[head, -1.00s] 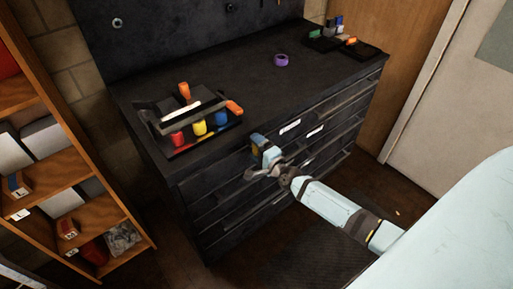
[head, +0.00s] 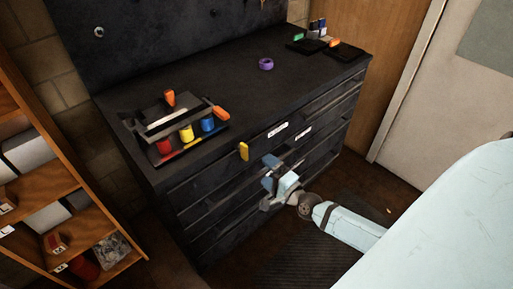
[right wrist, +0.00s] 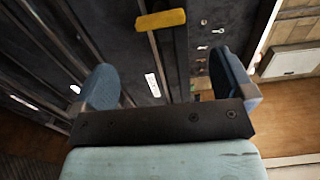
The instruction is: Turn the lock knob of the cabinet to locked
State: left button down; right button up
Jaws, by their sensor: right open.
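The lock knob is a yellow bar (head: 244,151) on the upper front of the dark drawer cabinet (head: 180,186). In the head view it stands upright, below the top edge. In the right wrist view the knob (right wrist: 160,20) lies crosswise at the top, beyond the fingertips and clear of them. My right gripper (head: 269,172) is open and empty, below and to the right of the knob, apart from it. Its two blue fingers spread wide in the right wrist view (right wrist: 165,88). My left gripper is not in view.
On the cabinet top stand a tool caddy (head: 178,132) with coloured items, a purple ring (head: 266,64) and dark trays (head: 345,52). Drawer handles stick out near my gripper. A wooden shelf (head: 88,249) stands at left.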

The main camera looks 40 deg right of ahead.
jog(key=shift+s+d, duration=0.1)
jog(key=shift+s, duration=1.15)
jog(key=s+a+r+n+g+y+p, duration=0.1)
jog(key=s+a+n+g+p, duration=0.2)
jog(key=s+a+n+p, duration=0.3)
jog(key=s+a+r+n+g+y+p, duration=0.1)
jog(key=s+a+n+g+p, duration=0.3)
jog(key=a+n, duration=0.8)
jog(key=s+r+n+p, duration=0.1)
jog(key=s+n+p, duration=0.1)
jog(key=s, duration=0.1)
jog(key=shift+s, duration=0.3)
